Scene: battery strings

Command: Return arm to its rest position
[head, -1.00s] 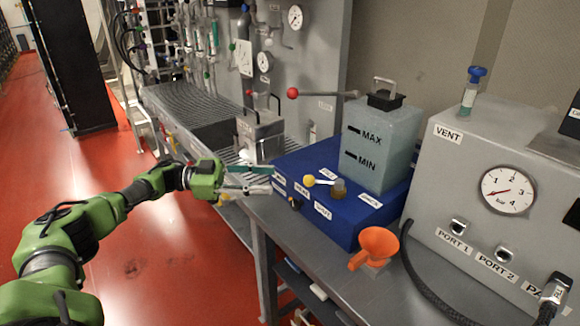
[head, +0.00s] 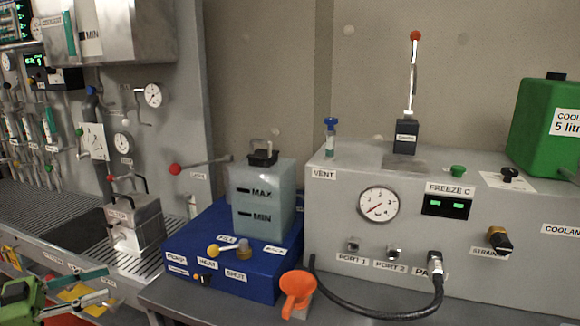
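My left gripper (head: 106,286) is at the lower left edge of the head view, with part of its green wrist (head: 20,300) showing. Its two fingers stand apart with nothing visible between them. It is left of the blue unit (head: 262,286) and in front of the steel bench, touching neither as far as I can tell. The rest of the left arm is out of frame. My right gripper and arm are not in view.
The blue unit carries a tank (head: 265,203) marked MAX and MIN. A grey gauge console (head: 480,260) with a black hose (head: 385,316) fills the right. A metal container (head: 136,222) stands on the bench's grating at left.

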